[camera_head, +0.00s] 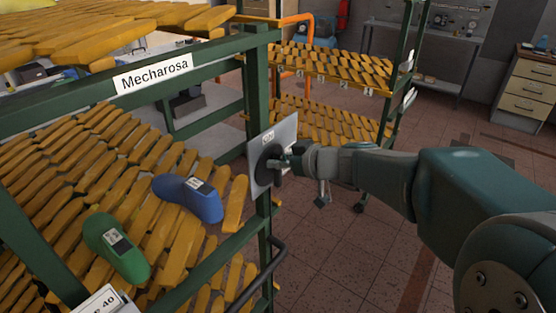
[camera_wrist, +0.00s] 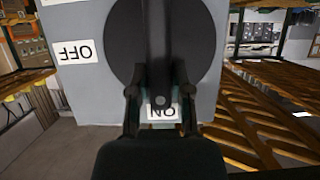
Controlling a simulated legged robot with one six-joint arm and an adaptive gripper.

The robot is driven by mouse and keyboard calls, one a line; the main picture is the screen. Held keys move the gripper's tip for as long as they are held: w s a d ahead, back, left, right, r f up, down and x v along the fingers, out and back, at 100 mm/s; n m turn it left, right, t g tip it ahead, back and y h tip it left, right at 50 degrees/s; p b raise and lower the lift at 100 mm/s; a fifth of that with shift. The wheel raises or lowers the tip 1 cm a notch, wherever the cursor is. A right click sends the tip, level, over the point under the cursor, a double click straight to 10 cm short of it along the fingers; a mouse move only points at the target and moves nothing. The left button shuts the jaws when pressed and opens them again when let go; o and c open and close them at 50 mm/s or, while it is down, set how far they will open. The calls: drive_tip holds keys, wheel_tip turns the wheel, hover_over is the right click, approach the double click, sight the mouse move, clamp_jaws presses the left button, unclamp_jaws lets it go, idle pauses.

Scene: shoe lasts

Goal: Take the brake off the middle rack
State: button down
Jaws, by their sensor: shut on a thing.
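The near green rack (camera_head: 258,100), labelled "Mecharosa", has a grey brake plate (camera_head: 284,136) on its right post. The plate carries a black round dial with a dark bar handle; the handle (camera_wrist: 158,35) shows upright in the wrist view. An "OFF" label (camera_wrist: 75,52) is left of the dial there and an "ON" label (camera_wrist: 163,113) is below it, both upside down. The handle's lower end points towards "ON". My gripper (camera_head: 283,161) is shut on the handle, with one finger on each side in the wrist view (camera_wrist: 160,90). It partly hides the dial in the head view.
Yellow shoe lasts fill the near rack's shelves, with a blue last (camera_head: 188,196) and a green last (camera_head: 117,247) among them. Another rack (camera_head: 330,68) stands behind, with an orange frame nearby. Drawers (camera_head: 528,85) stand at the far right. Tiled floor (camera_head: 360,260) is open below my arm.

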drive_tip(key=shift+w+d+f+m+g+y, duration=0.1)
drive_tip(key=shift+w+d+m+g+y, duration=0.15)
drive_tip(key=shift+m, duration=0.35)
drive_tip(key=shift+w+d+f+m+g+y, duration=0.1)
drive_tip(key=shift+m+g+y, duration=0.2)
drive_tip(key=shift+m, duration=0.3)
drive_tip(key=shift+w+d+f+m+g+y, duration=0.2)
drive_tip(key=shift+f+m+g+y, duration=0.2)
drive_tip(key=shift+m+y, duration=1)
drive_tip(key=shift+w+d+f+m+g+y, duration=0.1)
drive_tip(key=shift+w+f+m+g+y, duration=0.25)
drive_tip(key=shift+m, duration=2)
drive_tip(key=shift+w+d+f+m+g+y, duration=0.15)
drive_tip(key=shift+f+m+g+y, duration=0.25)
drive_tip(key=shift+m+y, duration=1.1)
drive_tip(key=shift+s+f+m+h, duration=0.1)
drive_tip(key=shift+m+h, duration=0.3)
drive_tip(key=shift+m, duration=0.05)
drive_tip(key=c, duration=0.5)
unclamp_jaws()
drive_tip(key=shift+c, duration=0.2)
drive_tip(key=shift+d, duration=0.1)
